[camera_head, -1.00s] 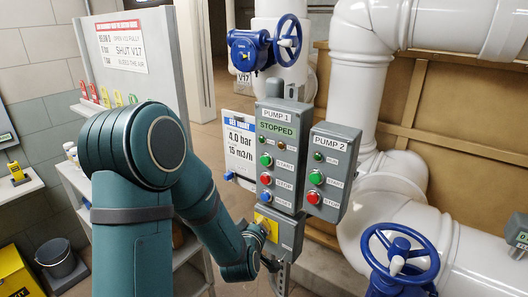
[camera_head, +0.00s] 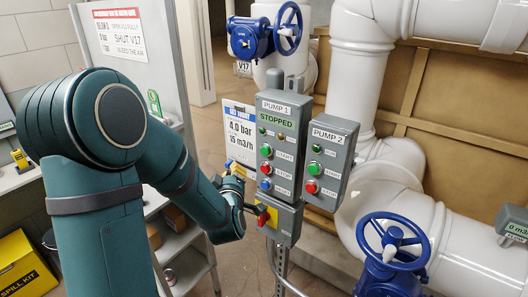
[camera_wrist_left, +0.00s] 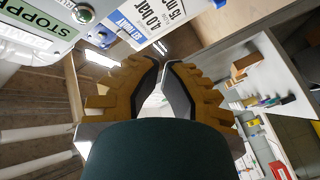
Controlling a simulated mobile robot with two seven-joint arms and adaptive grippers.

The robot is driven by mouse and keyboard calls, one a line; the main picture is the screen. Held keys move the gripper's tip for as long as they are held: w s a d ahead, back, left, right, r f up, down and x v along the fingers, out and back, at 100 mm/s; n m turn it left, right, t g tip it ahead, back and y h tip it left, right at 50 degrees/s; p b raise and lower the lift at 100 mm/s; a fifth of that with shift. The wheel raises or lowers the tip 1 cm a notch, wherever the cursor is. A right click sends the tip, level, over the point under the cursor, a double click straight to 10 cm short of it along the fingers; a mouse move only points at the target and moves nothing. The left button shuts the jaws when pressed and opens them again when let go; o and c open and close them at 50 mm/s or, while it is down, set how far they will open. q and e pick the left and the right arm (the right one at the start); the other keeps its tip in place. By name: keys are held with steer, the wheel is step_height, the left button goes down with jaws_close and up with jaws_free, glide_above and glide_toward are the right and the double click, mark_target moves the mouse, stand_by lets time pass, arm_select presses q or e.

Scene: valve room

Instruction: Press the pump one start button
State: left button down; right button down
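The grey pump one panel (camera_head: 286,140) reads STOPPED. Its green start button (camera_head: 265,150) sits above a red stop button (camera_head: 266,169) and a blue button (camera_head: 265,185). My left gripper (camera_head: 237,169) is left of the panel, near the height of the lower buttons and apart from the start button. In the left wrist view its yellow-padded fingers (camera_wrist_left: 160,64) meet at the tips with nothing seen between them. That view also shows the STOPPED display (camera_wrist_left: 28,36) and a round green piece (camera_wrist_left: 83,13), lamp or button I cannot tell. My right gripper is out of view.
The pump two panel (camera_head: 330,165) adjoins on the right. A box with a yellow plate and red handle (camera_head: 263,216) is below pump one. A setpoint sign (camera_head: 240,133) hangs behind my gripper. Blue handwheels (camera_head: 392,241) and white pipes (camera_head: 355,80) stand nearby.

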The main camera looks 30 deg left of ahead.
mark_target(266, 151)
arm_select(q)
steer(key=w+p, duration=0.1)
steer(key=w, duration=0.7)
steer(key=shift+w+d+p, duration=0.3)
steer(key=shift+d+p, duration=0.05)
stand_by(1.2)
steer(key=shift+w+b, duration=0.4)
